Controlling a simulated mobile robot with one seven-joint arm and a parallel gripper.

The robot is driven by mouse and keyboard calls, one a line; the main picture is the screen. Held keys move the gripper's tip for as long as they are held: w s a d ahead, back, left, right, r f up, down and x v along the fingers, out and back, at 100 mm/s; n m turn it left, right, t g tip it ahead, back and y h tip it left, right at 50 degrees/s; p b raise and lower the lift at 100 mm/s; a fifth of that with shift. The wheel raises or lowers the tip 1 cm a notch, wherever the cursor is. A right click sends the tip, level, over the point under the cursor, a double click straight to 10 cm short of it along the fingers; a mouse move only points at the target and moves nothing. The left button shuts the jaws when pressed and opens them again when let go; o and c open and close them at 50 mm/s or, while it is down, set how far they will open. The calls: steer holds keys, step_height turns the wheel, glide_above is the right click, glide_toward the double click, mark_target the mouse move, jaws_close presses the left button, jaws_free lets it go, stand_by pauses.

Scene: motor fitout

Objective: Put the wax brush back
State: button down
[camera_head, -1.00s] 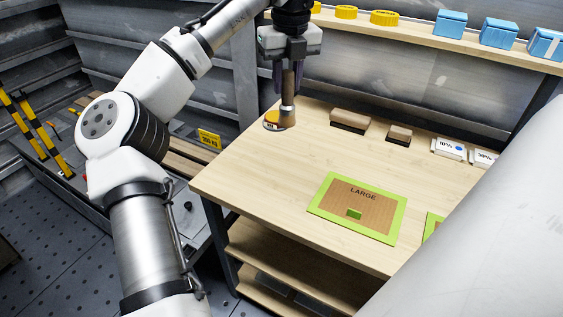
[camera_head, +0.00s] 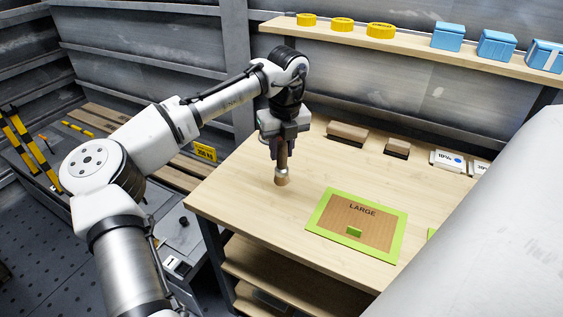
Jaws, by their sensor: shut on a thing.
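My gripper (camera_head: 283,141) points down over the left part of the wooden bench, shut on the wax brush (camera_head: 282,170). The brush has a brown handle, a metal band and pale bristles, and hangs roughly upright with its bristles down. I cannot tell whether the bristle end touches the bench top or is just above it. The gripper hides the upper handle. The round orange-topped item seen earlier at the back left of the bench does not show now; the gripper and arm cover that area.
A green-edged "LARGE" panel (camera_head: 326,236) lies right of the brush on the bench (camera_head: 230,197). Two brown blocks (camera_head: 347,131) (camera_head: 398,147) and white boxes (camera_head: 447,159) line the back. A shelf (camera_head: 410,54) holds yellow rolls (camera_head: 342,24) and blue boxes (camera_head: 447,36). The bench's front left is clear.

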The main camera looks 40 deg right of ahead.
mark_target(281, 163)
steer(key=shift+f, duration=2.4)
steer(key=c, duration=1.1)
jaws_free()
steer(key=shift+c, duration=0.2)
steer(key=r, duration=0.8)
steer(key=s+r, duration=0.1)
steer(key=r, duration=0.3)
